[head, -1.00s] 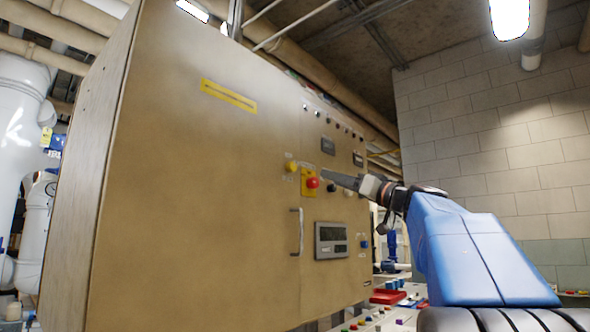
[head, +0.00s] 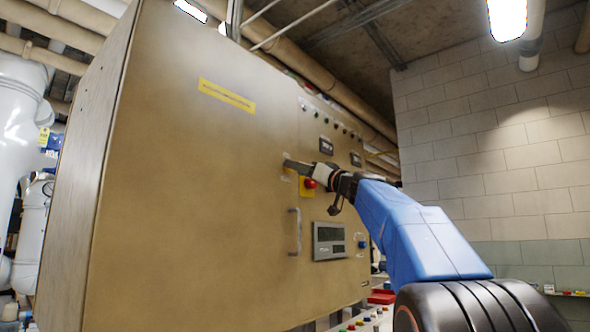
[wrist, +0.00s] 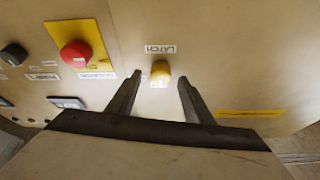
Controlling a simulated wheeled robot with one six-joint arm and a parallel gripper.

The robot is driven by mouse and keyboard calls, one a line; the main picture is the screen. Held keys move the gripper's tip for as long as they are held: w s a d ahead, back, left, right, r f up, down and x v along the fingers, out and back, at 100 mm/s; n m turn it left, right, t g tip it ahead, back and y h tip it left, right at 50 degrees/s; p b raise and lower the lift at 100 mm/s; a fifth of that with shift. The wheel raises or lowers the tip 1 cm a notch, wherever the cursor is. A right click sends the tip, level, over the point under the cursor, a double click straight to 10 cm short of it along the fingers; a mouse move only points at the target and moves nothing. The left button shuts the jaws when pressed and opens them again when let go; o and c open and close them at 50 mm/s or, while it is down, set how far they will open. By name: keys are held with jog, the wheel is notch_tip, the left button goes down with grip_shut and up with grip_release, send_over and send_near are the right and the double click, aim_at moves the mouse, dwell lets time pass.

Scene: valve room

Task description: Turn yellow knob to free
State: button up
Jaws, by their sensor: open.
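The yellow knob (wrist: 160,72) stands on the tan cabinet panel (wrist: 210,55) in the wrist view. A label reading LATCH, upside down here, lies just above it, and another small label shows partly below it. My gripper (wrist: 159,79) is open, with one finger on each side of the knob and a visible gap to both. Whether the tips reach its depth is unclear. In the head view, my gripper (head: 294,165) is at the cabinet front (head: 200,190) and hides the knob.
A red button (wrist: 75,55) on a yellow plate sits close beside the knob; it also shows just below my gripper in the head view (head: 309,183). A black knob (wrist: 14,53) is farther left. A vertical handle (head: 295,232) and a display (head: 329,240) are lower.

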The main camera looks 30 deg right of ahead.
jog(key=shift+x, duration=0.9)
jog(key=c, duration=1.1)
jog(key=shift+o, duration=0.2)
